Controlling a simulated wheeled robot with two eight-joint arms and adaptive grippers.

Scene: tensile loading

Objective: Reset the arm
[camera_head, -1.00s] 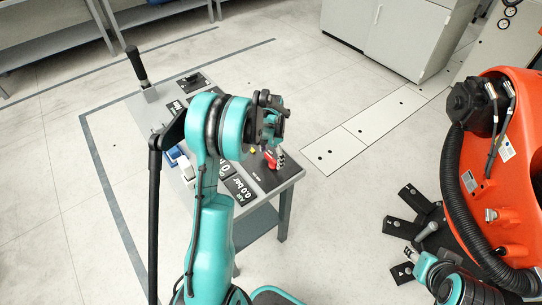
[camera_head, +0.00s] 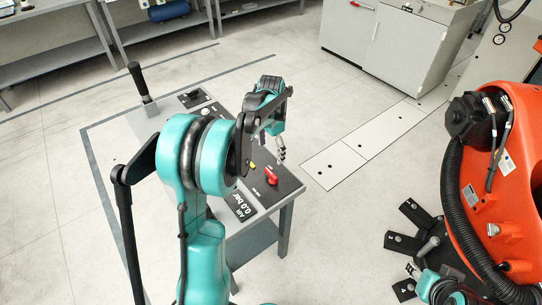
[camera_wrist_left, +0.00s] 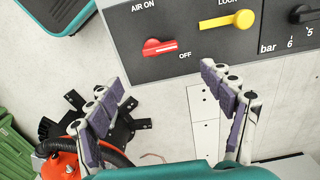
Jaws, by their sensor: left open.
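My left gripper (camera_head: 281,151) is open and empty above the right end of a grey control table (camera_head: 286,190). Its two purple-padded fingers (camera_wrist_left: 165,108) are spread apart in the left wrist view. The panel's red knob (camera_head: 271,177) is uncovered, a little below the fingertips in the head view. In the wrist view the red knob (camera_wrist_left: 160,47) lies roughly level between the words AIR ON and OFF, apart from the fingers. The yellow lever (camera_wrist_left: 226,20) beside it is also clear of the fingers.
An AIR display (camera_head: 241,206) reads 0.0 bar. A black-handled lever (camera_head: 138,82) rises at the table's far left. A large orange machine (camera_head: 500,180) with a black hose stands at right. Grey cabinets (camera_head: 405,45) and shelves line the back. Open floor lies between.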

